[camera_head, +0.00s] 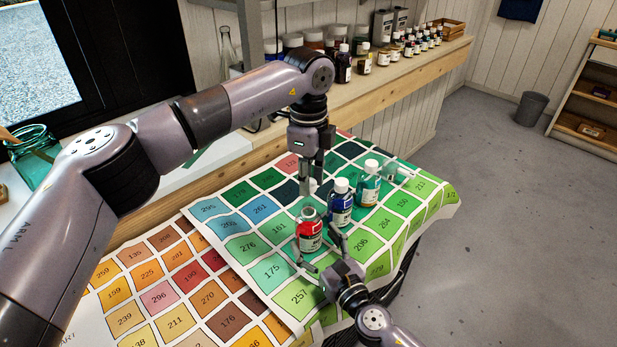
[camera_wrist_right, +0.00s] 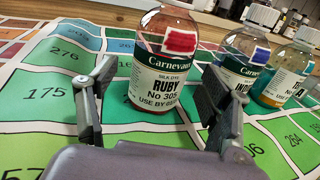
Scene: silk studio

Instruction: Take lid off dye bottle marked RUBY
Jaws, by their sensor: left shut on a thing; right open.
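The RUBY dye bottle (camera_head: 310,236) is red with a white label and stands upright on the colour chart, its neck uncapped. In the right wrist view the bottle (camera_wrist_right: 163,75) shows its label reading RUBY. My left gripper (camera_head: 311,187) is shut on a white lid (camera_head: 313,184), held just above the bottle's mouth and apart from it. My right gripper (camera_head: 321,251) is low in front of the bottle. In the right wrist view its open fingers (camera_wrist_right: 158,85) stand either side of the bottle, with gaps visible.
A blue bottle (camera_head: 341,204) and a teal bottle (camera_head: 368,185), both white-capped, stand close behind the RUBY bottle to the right. A numbered colour chart (camera_head: 272,275) covers the table. A shelf (camera_head: 397,76) with jars runs along the wall.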

